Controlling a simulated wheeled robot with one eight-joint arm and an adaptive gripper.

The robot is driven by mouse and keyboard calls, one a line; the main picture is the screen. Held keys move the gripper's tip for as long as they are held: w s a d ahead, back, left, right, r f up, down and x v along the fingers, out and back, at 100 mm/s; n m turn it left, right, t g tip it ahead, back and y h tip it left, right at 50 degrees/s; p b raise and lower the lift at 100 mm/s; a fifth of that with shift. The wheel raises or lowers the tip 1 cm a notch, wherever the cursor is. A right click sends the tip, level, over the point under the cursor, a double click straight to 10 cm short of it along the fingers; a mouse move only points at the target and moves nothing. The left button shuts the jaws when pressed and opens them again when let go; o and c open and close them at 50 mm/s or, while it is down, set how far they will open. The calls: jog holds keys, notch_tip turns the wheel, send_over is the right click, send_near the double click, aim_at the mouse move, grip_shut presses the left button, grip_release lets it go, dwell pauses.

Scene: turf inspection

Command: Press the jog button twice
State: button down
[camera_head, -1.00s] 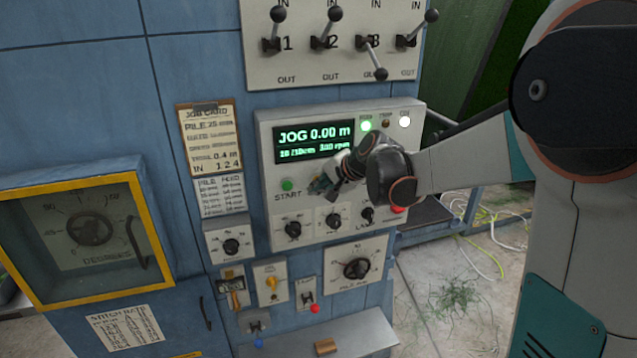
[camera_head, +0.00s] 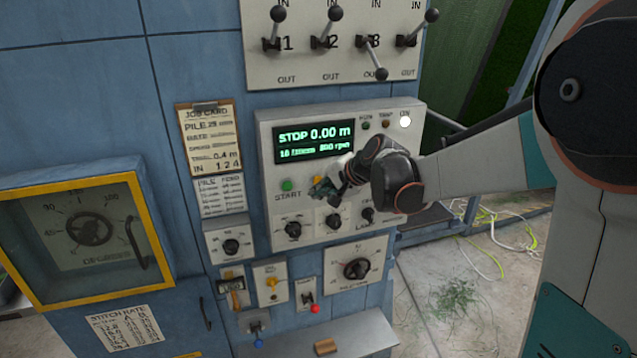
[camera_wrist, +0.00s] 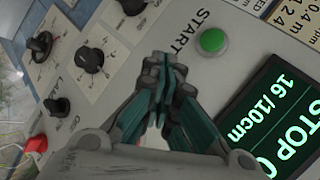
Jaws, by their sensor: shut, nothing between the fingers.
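The control panel (camera_head: 262,150) is a light grey box on a blue cabinet. Its display (camera_head: 314,141) reads STOP 0.00 m in green. The green START button (camera_head: 288,185) is left of my gripper (camera_head: 322,188). A yellow button (camera_head: 318,180), likely the jog button, shows as a sliver just behind my fingertips; its label is hidden. In the wrist view my gripper (camera_wrist: 172,66) is shut and empty, fingers pointing at the panel beside START (camera_wrist: 213,40), covering the yellow button. I cannot tell whether the fingertips touch it.
Knobs (camera_head: 293,230) line the panel's lower edge. A red button (camera_wrist: 37,143) shows in the wrist view. Numbered levers (camera_head: 325,42) stand above, a job card (camera_head: 208,138) hangs left, and a small shelf (camera_head: 365,335) juts out below.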

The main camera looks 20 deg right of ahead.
jog(key=shift+s, duration=0.1)
jog(key=s, duration=0.5)
jog(key=shift+d, duration=0.1)
jog(key=shift+w, duration=0.1)
dwell(1.9)
